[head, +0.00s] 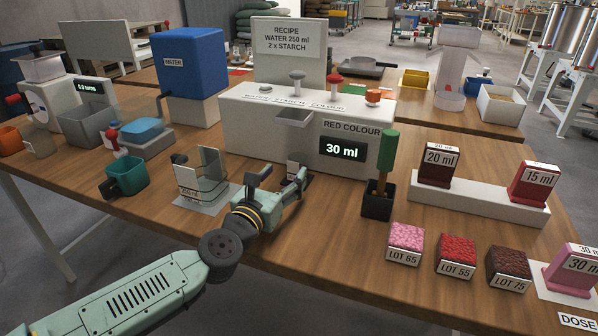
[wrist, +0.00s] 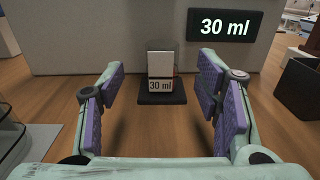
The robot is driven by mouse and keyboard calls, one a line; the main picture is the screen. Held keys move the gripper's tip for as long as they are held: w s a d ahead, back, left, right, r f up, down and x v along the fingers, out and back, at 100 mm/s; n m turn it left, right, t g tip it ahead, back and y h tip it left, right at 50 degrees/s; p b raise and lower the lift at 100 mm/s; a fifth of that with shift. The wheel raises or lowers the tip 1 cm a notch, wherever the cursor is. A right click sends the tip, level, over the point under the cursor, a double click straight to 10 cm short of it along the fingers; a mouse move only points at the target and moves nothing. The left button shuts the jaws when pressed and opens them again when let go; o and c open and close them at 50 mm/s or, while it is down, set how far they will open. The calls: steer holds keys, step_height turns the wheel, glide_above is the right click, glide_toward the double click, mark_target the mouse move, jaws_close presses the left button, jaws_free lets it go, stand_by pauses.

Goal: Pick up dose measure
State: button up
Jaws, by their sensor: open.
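A small measure labelled 30 ml (wrist: 160,75) stands upright on a dark pad (wrist: 161,98) in front of the dispenser, in the middle of the wrist view. In the head view it is mostly hidden behind my gripper (head: 282,180). My gripper is open and empty, with its purple-padded fingers to the left and right of the measure in the wrist view. The measure appears just ahead of the fingers, with a gap on both sides. A pink block marked 30 ml (head: 572,270) stands on a white plate beside a DOSE label at the far right.
The white dispenser (head: 250,140) with a RED COLOUR 30 ml display stands behind the measure. A clear beaker (head: 190,182) is left of my gripper. A black holder with a green-handled tool (head: 378,200) is to the right. Labelled LOT blocks (head: 455,257) sit near the front right edge.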

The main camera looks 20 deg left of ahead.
mark_target(294, 161)
steer(key=shift+w+d, duration=0.1)
steer(key=shift+w, duration=1.05)
steer(key=w+p, duration=0.2)
steer(key=w, duration=0.1)
steer(key=w+r+p, duration=0.1)
steer(key=w, duration=0.1)
steer(key=shift+d, duration=0.3)
steer(key=shift+w+f, duration=0.15)
steer(key=shift+w, duration=0.1)
jaws_close()
